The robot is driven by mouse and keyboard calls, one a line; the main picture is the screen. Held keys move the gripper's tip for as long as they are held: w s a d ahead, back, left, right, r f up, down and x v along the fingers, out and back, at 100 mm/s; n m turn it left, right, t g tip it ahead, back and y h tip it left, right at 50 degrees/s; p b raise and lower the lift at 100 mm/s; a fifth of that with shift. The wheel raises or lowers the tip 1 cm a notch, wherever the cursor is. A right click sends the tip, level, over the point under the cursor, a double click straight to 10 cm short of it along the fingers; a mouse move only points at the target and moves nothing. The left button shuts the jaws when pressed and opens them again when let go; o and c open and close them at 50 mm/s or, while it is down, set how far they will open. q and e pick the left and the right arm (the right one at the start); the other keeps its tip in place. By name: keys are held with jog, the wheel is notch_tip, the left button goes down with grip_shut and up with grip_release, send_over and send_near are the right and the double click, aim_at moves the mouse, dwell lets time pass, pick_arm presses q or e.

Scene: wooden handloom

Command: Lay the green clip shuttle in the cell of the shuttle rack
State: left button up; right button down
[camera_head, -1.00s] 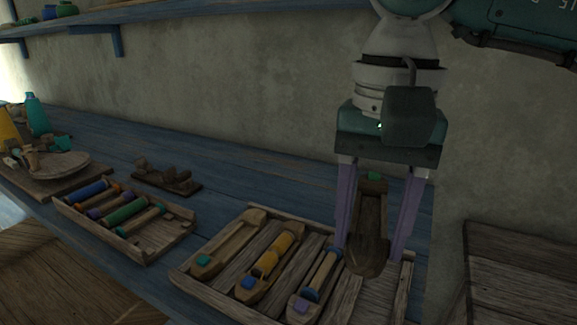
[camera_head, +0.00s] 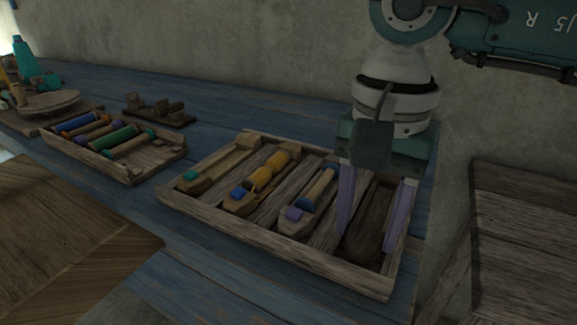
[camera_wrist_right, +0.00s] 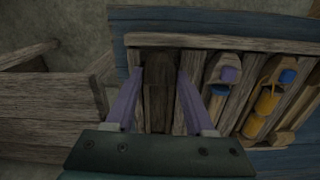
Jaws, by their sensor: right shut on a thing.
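The shuttle rack (camera_head: 225,228) is a wooden tray with long cells, on the blue bench; it also shows in the wrist view (camera_wrist_right: 220,43). My right gripper (camera_head: 366,238) reaches down into its rightmost cell, shut on a dark brown wooden shuttle (camera_head: 372,220). The shuttle lies lengthwise between the purple fingers, within the cell's outline; it shows in the wrist view too (camera_wrist_right: 157,98). Its green mark is not visible now, and I cannot tell whether its underside touches the cell floor. My left gripper is out of view.
The other cells hold shuttles with a teal mark (camera_head: 190,175), a blue mark with yellow thread (camera_head: 258,174) and a purple mark (camera_head: 297,214). A bobbin tray (camera_head: 130,172) stands to the left. A wooden box (camera_head: 520,220) stands close on the right.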

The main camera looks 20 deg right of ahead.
jog(key=shift+f, duration=0.2)
dwell(0.3)
jog(key=shift+f, duration=0.15)
jog(key=shift+c, duration=0.9)
grip_release()
notch_tip(320, 180, up, 16)
jog(key=p, duration=0.4)
jog(key=shift+p, duration=0.35)
